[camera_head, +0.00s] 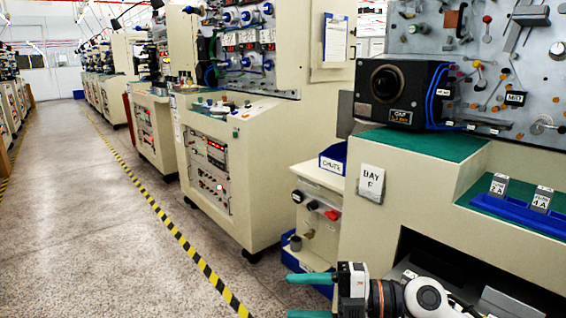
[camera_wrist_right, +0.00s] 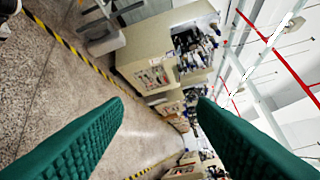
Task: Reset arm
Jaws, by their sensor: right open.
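My right gripper (camera_head: 308,295) shows at the bottom of the head view, its two green fingers pointing left, in front of the cream machine marked Bay F. In the right wrist view its green fingers (camera_wrist_right: 160,120) stand wide apart with nothing between them. Beyond them that view shows the aisle floor and a row of machines, turned on their side. My left gripper is in neither view.
The Bay F machine (camera_head: 395,205) stands close at the right, with a blue tray (camera_head: 515,212) on its green ledge. A blue chute bin (camera_head: 333,160) is beside it. Another cream machine (camera_head: 255,165) stands further left. The speckled aisle floor (camera_head: 80,220) is clear, edged by yellow-black tape (camera_head: 185,245).

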